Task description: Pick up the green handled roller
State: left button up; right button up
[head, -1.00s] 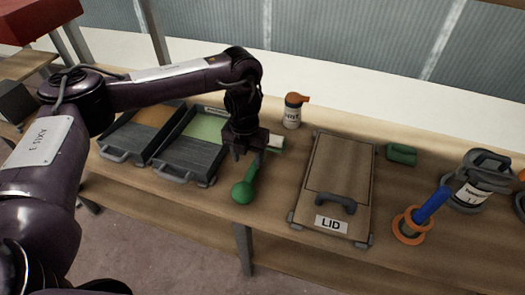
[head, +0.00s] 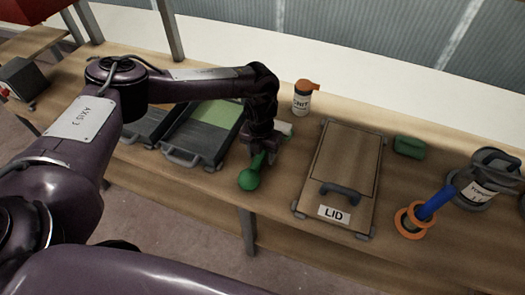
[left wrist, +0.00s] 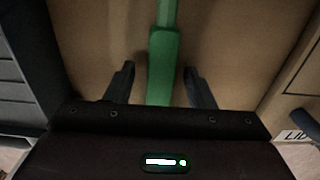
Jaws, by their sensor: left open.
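The green handled roller lies on the workbench, its round green handle end (head: 249,179) towards the front edge and a pale roller part showing behind my gripper. My left gripper (head: 262,158) is over the handle in the head view, hiding its middle. In the left wrist view the green handle (left wrist: 163,65) runs between the two dark fingers of my left gripper (left wrist: 158,88), with a gap on each side. The gripper is open. My right gripper is not in view.
Two paint trays (head: 180,151) stand left of the roller. A board marked LID (head: 347,160) lies to its right. A bottle with an orange top (head: 302,98) stands behind. A green block (head: 409,147), a blue-handled tool (head: 435,204) and a grey can (head: 478,190) are farther right.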

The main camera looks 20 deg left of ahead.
pick_arm(q)
grip_shut()
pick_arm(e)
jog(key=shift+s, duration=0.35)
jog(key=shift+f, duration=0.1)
